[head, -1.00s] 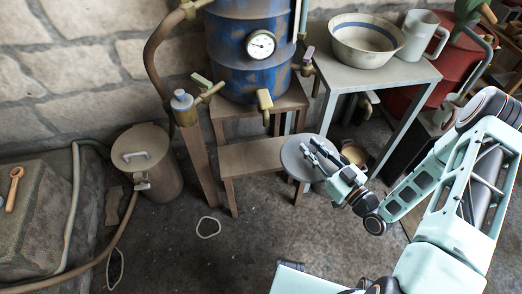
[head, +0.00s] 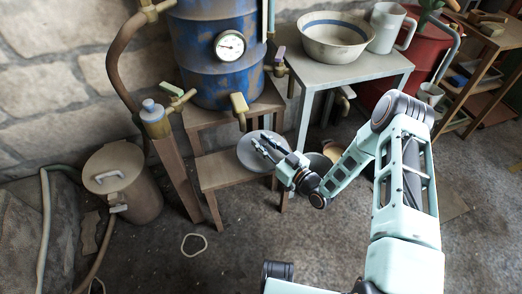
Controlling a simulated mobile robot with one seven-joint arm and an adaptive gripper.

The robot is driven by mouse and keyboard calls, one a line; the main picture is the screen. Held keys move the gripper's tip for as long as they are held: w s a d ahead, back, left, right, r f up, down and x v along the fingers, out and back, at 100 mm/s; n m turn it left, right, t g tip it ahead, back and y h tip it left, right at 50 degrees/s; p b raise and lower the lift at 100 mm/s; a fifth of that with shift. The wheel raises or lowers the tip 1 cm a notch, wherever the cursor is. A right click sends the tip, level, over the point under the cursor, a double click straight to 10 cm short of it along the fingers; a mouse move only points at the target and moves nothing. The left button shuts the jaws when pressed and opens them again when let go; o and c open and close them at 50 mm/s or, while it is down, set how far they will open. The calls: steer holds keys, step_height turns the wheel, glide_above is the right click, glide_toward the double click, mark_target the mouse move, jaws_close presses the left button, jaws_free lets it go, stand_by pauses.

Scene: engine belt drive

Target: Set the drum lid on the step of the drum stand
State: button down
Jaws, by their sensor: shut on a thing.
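The drum lid (head: 251,156) is a round grey disc, held tilted in my gripper (head: 264,145). My gripper is shut on it, coming from the right. The lid overlaps the right end of the step (head: 218,171), a low wooden board on the front of the drum stand (head: 200,116). I cannot tell whether the lid touches the step. The blue, rusty drum (head: 200,60) with a white gauge stands on the upper part of the stand. The lid's far underside is hidden.
A grey table (head: 350,72) with a bowl (head: 335,38) and a jug (head: 388,28) stands right of the drum. A valve post (head: 168,150) rises left of the stand. A lidded can (head: 120,182) stands at left. A pale ring (head: 193,244) lies on open floor.

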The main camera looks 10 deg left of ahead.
steer(key=shift+w+a+f, duration=0.15)
steer(key=shift+a+f, duration=0.05)
steer(key=shift+f, duration=0.1)
steer(key=shift+w+a+f+b, duration=0.1)
steer(key=shift+f+b, duration=0.55)
steer(key=shift+f, duration=0.95)
steer(key=shift+f, duration=0.15)
steer(key=c, duration=1.7)
jaws_free()
steer(key=shift+o, duration=0.2)
steer(key=shift+r, duration=0.2)
steer(key=p+v, duration=0.2)
steer(key=v, duration=1)
steer(key=shift+w, duration=0.1)
